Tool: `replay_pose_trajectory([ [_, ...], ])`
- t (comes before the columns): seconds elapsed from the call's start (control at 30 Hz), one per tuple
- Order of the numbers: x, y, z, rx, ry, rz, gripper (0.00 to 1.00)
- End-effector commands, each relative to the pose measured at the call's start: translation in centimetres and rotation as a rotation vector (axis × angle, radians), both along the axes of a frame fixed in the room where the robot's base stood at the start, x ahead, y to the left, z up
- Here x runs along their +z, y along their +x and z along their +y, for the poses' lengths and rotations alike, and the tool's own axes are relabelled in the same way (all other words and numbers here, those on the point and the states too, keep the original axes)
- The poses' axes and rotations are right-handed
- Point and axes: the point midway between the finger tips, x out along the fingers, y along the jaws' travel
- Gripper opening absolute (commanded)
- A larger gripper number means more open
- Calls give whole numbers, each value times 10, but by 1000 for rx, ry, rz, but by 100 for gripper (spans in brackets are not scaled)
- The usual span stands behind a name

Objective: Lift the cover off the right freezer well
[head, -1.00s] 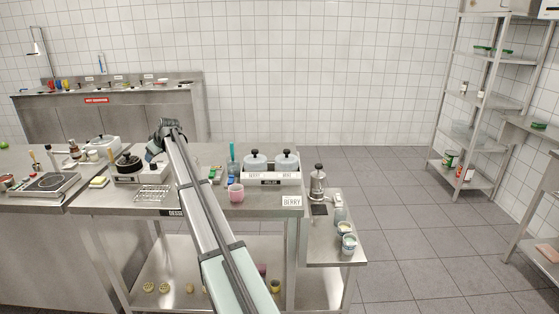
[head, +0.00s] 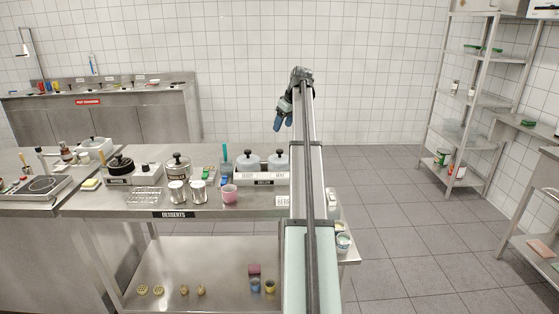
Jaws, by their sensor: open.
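The freezer box (head: 266,181) stands on the steel counter and has two round wells side by side, with labels on its front. The right well's cover (head: 279,161) is pale with a black knob and sits on its well. The left cover (head: 248,162) looks alike and is also seated. My gripper (head: 282,121) is open and empty, with blue fingertips pointing down. In the picture it shows above the right cover, clear of it. My arm passes just right of the box and hides part of the counter's right end.
Left of the box are a pink cup (head: 229,194), two metal cups (head: 188,191), a lidded pot (head: 178,166) and a wire rack (head: 145,196). A blue container (head: 226,172) stands close beside the left well. Open floor lies right of the counter.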

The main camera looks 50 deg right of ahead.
Motion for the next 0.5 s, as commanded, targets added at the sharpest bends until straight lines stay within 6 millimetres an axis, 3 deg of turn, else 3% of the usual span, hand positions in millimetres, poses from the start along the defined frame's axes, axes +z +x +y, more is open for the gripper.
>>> replay_pose_trajectory([
  [0.1, 6, -22, -13, -16, 11, 16, 62],
  [0.2, 6, -30, -17, -20, 16, 23, 62],
  [0.37, -3, -26, -17, -20, 17, 24, 62],
  [0.5, -22, -19, -16, -20, 18, 25, 62],
])
